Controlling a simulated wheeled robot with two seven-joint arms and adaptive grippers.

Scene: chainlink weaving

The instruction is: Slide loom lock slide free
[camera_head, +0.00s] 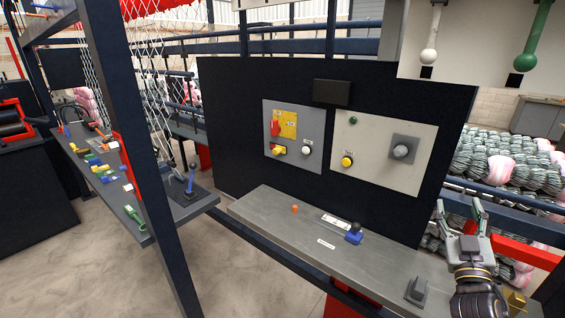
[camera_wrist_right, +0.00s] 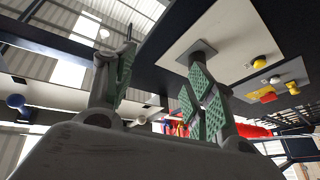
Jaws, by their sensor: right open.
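A blue slide block with a dark knob (camera_head: 354,233) sits on the grey metal shelf below the control panels, at the right end of a pale slotted plate (camera_head: 336,221). It may be the loom lock slide; its label is too small to read. My right gripper (camera_head: 461,213) is raised above the right end of the shelf, to the right of the block and well apart from it. Its two fingers point up, are spread and hold nothing; they also show in the right wrist view (camera_wrist_right: 160,75). My left gripper is in neither view.
The grey shelf (camera_head: 290,235) also bears a small orange peg (camera_head: 295,209) and a grey switch (camera_head: 416,290). Button panels (camera_head: 384,151) stand behind it. A dark blue post (camera_head: 150,170) and a side bench (camera_head: 95,165) with coloured parts stand left. Yarn bundles (camera_head: 490,160) lie right.

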